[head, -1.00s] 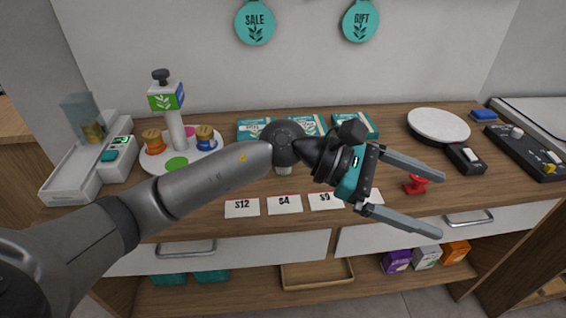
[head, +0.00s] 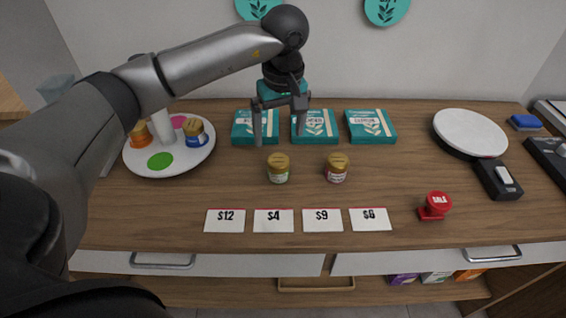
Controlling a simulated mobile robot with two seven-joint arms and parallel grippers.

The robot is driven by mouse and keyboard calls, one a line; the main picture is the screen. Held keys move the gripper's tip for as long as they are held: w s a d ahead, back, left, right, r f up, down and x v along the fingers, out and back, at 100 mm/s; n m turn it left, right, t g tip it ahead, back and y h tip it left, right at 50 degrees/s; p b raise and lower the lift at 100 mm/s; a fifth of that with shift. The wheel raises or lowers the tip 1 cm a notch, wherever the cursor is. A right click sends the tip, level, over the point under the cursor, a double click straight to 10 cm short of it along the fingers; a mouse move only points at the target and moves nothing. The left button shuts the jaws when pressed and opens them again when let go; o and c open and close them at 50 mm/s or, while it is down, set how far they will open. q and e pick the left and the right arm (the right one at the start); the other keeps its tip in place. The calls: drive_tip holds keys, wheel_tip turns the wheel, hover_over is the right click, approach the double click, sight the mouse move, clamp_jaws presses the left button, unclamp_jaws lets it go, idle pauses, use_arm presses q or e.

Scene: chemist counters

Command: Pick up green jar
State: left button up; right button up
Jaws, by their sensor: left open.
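The green jar (head: 278,168) has a gold lid and a green-edged label. It stands upright on the wooden counter, left of a similar jar with a reddish label (head: 337,168). My left gripper (head: 278,138) points down with its fingers spread and nothing between them. In the picture it is just above the green jar, in front of the teal boxes; the fingers appear apart from the jar. The exact height and depth gap is hard to tell. My right gripper is not in view.
A white round tray (head: 140,166) at left holds an orange jar (head: 140,134) and a blue jar (head: 195,133). Teal boxes (head: 371,126) lie behind. Price cards (head: 273,221) lie in front, a red stamp (head: 435,206) and a white-topped round device (head: 470,132) to the right.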

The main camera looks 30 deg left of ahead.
use_arm(q)
hover_over(279, 161)
drive_tip(key=f, duration=0.2)
drive_tip(key=s+f, duration=0.1)
drive_tip(key=f, duration=0.1)
drive_tip(key=shift+d, duration=0.15)
drive_tip(key=f, duration=0.3)
drive_tip(key=shift+w+b, duration=0.25)
drive_tip(key=shift+b, duration=0.1)
drive_tip(key=shift+f, duration=0.4)
drive_tip(key=f, duration=0.3)
drive_tip(key=shift+w+a+f+b, duration=0.2)
drive_tip(key=shift+f+b, duration=0.15)
drive_tip(key=shift+w+a+f, duration=0.1)
drive_tip(key=shift+f, duration=0.3)
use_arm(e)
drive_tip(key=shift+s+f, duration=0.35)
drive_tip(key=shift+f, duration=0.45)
use_arm(q)
drive_tip(key=shift+c, duration=0.3)
